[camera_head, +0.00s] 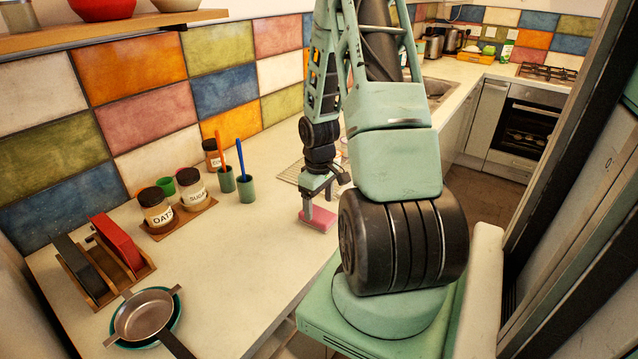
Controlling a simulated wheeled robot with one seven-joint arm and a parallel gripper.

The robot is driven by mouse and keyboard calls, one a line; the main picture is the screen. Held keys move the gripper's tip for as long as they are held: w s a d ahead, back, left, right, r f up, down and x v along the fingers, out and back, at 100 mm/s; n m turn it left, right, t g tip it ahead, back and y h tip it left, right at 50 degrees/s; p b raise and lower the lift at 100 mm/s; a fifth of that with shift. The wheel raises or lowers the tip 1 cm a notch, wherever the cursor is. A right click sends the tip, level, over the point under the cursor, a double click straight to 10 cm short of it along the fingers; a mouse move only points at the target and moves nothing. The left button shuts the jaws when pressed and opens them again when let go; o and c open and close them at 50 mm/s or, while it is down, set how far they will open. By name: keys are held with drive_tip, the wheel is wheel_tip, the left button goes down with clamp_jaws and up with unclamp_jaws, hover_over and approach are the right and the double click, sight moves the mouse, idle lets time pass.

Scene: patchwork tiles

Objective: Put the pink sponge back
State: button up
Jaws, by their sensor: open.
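The pink sponge (318,219) lies flat on the pale counter (235,270), near its front edge and left of my arm's base. My gripper (318,214) points down over the sponge, with one finger close to its left end and the other near its right side. The jaws are open. I cannot tell whether the fingers touch the sponge. Part of the sponge is hidden behind the fingers. A wire rack (290,174) lies on the counter behind my gripper, partly covered by my arm.
Two green cups with brushes (246,188) stand left of the gripper. Labelled jars (156,208) sit on a wooden tray. A wooden rack (105,270) and a pan (143,315) are at the left. The sink (438,88) is behind my arm. The counter between pan and sponge is clear.

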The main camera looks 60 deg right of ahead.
sight(319, 214)
wheel_tip(319, 214, up, 8)
drive_tip(key=w+a+r+n, duration=0.1)
drive_tip(key=w+a+r, duration=0.1)
drive_tip(key=a, duration=0.7)
drive_tip(key=w+a+r+n, duration=0.2)
drive_tip(key=w+a, duration=0.1)
drive_tip(key=a, duration=0.5)
drive_tip(key=w+a+r+n, duration=0.1)
drive_tip(key=w+a+r, duration=0.1)
drive_tip(key=a, duration=0.7)
drive_tip(key=s+a+r+n, duration=0.1)
drive_tip(key=s+a+n, duration=0.1)
drive_tip(key=s+a, duration=0.5)
drive_tip(key=s+a+r+n, duration=0.2)
drive_tip(key=s+a, duration=0.6)
drive_tip(key=a, duration=0.5)
drive_tip(key=shift+s+r+n+y+b, duration=0.2)
drive_tip(key=shift+n+y+b, duration=0.15)
drive_tip(key=shift+n, duration=0.15)
drive_tip(key=shift+a+f, duration=0.1)
drive_tip(key=shift+f+b, duration=0.75)
drive_tip(key=shift+b, duration=0.1)
